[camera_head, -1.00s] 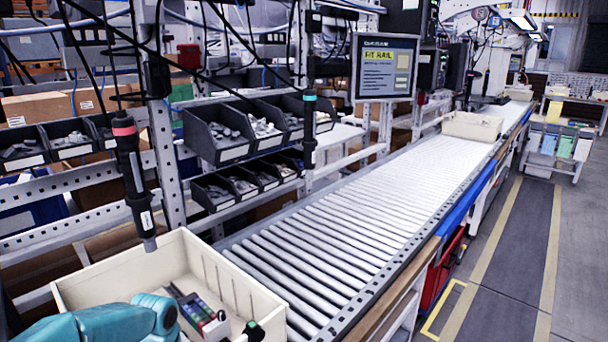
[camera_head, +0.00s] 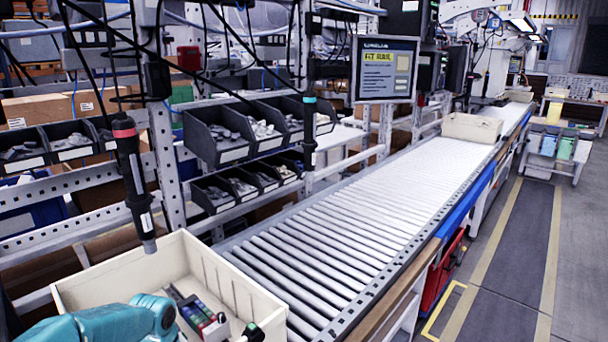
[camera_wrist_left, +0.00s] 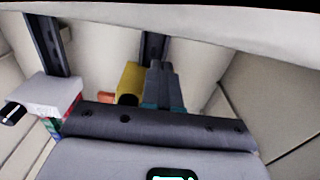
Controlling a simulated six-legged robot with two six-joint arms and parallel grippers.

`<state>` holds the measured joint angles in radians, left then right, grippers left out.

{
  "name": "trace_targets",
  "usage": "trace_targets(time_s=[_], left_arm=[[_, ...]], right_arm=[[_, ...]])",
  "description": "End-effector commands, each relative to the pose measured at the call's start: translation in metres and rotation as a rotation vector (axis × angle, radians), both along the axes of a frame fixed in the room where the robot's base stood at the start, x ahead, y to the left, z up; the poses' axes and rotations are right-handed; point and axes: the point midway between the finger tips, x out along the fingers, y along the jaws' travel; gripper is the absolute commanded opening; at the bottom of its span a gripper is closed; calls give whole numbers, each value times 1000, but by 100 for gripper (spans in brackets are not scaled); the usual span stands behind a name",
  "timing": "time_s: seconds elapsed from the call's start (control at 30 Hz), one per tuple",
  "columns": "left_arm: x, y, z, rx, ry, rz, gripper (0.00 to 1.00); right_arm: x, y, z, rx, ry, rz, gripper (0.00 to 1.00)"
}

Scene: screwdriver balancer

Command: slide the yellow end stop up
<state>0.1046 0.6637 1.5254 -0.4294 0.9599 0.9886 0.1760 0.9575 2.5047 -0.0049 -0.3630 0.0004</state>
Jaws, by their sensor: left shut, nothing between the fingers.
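The yellow end stop (camera_wrist_left: 132,82) shows in the left wrist view, at the lower part of a dark rail (camera_wrist_left: 152,45) against the cream tote wall. My left gripper (camera_wrist_left: 162,72) is shut and empty. Its fingertips are just right of the end stop and overlap the rail in the picture; I cannot tell whether they touch the stop. In the head view my teal left arm reaches into the cream tote (camera_head: 215,268) at bottom left, and its fingers and the yellow stop are hidden there. My right gripper is not in view.
Coloured terminal blocks (camera_head: 200,312) stand in the tote, left of the stop in the wrist view, near a second dark rail (camera_wrist_left: 46,42). A black hanging screwdriver (camera_head: 135,185) hangs over the tote's back left corner. The roller conveyor (camera_head: 360,210) beyond is mostly clear.

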Motion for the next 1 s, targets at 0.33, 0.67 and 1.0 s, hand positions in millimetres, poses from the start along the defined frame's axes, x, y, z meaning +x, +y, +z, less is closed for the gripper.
trace_targets(time_s=[0.33, 0.67, 1.0], left_arm=[[1, 1, 0, 1, -1, 0, 0], [4, 5, 1, 1, -2, 0, 0], [4, 5, 0, 1, -2, 0, 0]], right_arm=[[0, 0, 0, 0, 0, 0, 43], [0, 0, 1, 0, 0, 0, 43], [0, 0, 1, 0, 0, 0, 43]])
